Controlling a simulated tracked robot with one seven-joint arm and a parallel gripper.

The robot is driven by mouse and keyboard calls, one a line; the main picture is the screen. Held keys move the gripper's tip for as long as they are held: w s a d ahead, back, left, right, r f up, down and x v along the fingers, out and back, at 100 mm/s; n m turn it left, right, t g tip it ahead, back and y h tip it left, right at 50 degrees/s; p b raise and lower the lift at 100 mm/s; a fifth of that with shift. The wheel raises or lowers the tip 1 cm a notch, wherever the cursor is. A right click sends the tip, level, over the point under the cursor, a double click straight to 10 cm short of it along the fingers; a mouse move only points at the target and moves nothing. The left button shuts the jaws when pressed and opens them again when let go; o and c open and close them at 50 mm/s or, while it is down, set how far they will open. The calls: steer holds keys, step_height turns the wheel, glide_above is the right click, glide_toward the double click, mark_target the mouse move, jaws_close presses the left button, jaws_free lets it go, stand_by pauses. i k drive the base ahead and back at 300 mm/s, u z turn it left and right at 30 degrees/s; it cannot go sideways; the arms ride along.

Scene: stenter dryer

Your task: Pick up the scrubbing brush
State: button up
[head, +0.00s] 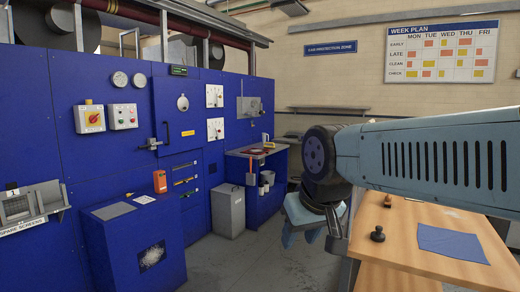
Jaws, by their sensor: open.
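I cannot make out a scrubbing brush for certain in the head view. Several small items, one of them red, lie on the blue side bench (240,153) at the back, too small to name. My gripper (301,238) hangs from the arm at the middle right, pointing down, with its pale blue fingers apart. It is empty as far as I can see. It is in front of the side bench and left of the wooden table (420,262). My arm hides part of the table and the wall behind.
The wooden table bears a blue cloth (452,243) and a small dark knob-like object (377,233). A grey bin (230,212) stands on the floor. Grey floor (240,262) is clear between.

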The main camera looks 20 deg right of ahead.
mark_target(265, 147)
steer(key=z, duration=0.2)
steer(key=i, duration=4.5)
steer(key=z, duration=1.35)
